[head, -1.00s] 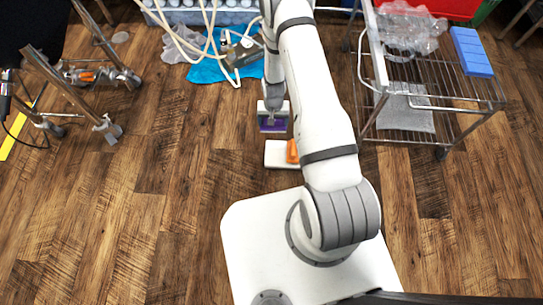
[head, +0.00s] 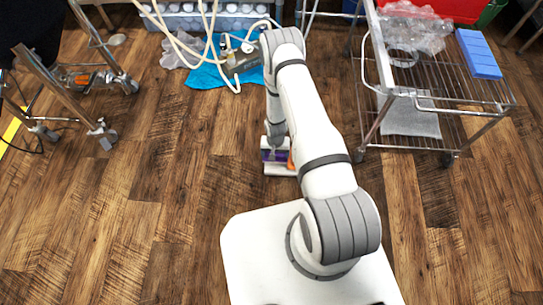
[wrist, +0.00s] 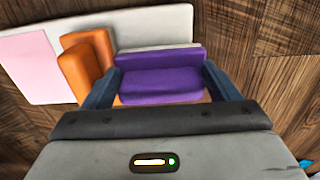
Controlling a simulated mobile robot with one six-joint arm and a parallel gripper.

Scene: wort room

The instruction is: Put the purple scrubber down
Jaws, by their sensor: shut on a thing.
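The purple scrubber (wrist: 160,83) is between the two dark fingers of my gripper (wrist: 158,88) in the wrist view, and the gripper is shut on it. In the head view the purple scrubber (head: 274,156) shows below my gripper (head: 275,146), in front of part of a white board (head: 281,170). The white board (wrist: 150,22) lies under and beyond the scrubber in the wrist view. I cannot tell whether the scrubber touches it.
An orange block-like thing (wrist: 88,60) and a pink flat patch (wrist: 28,66) are on the board, left of the scrubber. A wire cart (head: 440,100) stands at the right, with a blue block (head: 478,54). A metal frame (head: 65,95) stands at the left. Open wooden floor (head: 170,180) lies between.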

